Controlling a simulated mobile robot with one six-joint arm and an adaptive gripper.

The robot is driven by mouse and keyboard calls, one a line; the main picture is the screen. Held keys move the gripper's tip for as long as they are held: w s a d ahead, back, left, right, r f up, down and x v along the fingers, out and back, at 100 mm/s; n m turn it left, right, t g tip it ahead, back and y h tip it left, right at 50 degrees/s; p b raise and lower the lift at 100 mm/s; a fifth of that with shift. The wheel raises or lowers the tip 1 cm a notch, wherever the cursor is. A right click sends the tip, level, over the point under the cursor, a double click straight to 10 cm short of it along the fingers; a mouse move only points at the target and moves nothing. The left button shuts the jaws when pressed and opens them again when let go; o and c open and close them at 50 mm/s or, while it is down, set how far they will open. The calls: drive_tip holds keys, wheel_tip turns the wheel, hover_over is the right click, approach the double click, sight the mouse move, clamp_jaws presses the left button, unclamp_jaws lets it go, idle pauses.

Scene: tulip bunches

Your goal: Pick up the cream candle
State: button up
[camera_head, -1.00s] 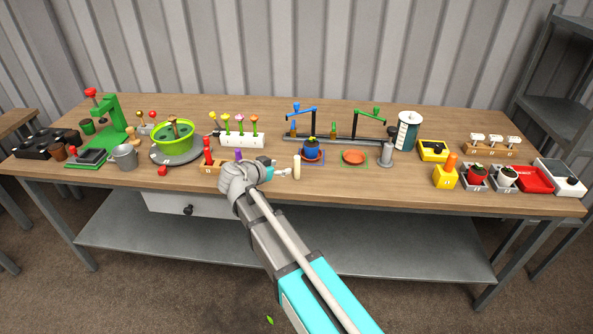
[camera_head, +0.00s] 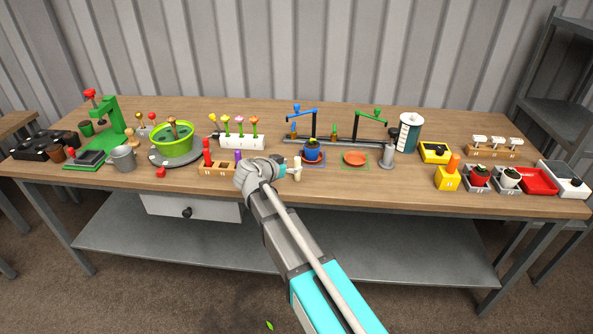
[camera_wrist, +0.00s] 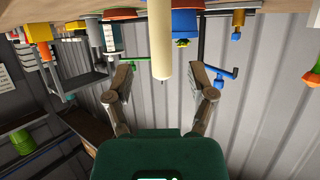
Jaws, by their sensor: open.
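The cream candle (camera_head: 297,168) stands upright near the front edge of the table, right of a wooden candle holder (camera_head: 214,169). In the wrist view, which is upside down, the cream candle (camera_wrist: 160,40) hangs from the top edge with its wick end toward the image centre. My gripper (camera_head: 289,172) is at the candle's left side in the head view. In the wrist view my gripper (camera_wrist: 164,82) is open, with one finger to each side of the candle's line and visible gaps on both sides.
A red candle (camera_head: 207,154) and a purple candle (camera_head: 238,156) stand in the holder. A blue pot (camera_head: 312,151) is close behind the cream candle. An orange dish (camera_head: 355,158) lies to its right. The table front right of the candle is clear.

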sight(296, 158)
drive_tip(key=b+x, duration=0.1)
drive_tip(key=x, duration=0.3)
drive_tip(key=shift+a, duration=0.1)
drive_tip(key=shift+w, duration=0.1)
idle(0.3)
clamp_jaws()
drive_tip(key=shift+r, duration=0.15)
idle(0.4)
wheel_tip(296, 158, up, 2)
drive_tip(key=shift+r+p, duration=0.1)
drive_tip(key=shift+p, duration=1.05)
drive_tip(key=s+r+p, duration=1)
drive_tip(key=s, duration=0.4)
drive_tip(key=shift+r, duration=0.25)
drive_tip(key=shift+a, duration=0.2)
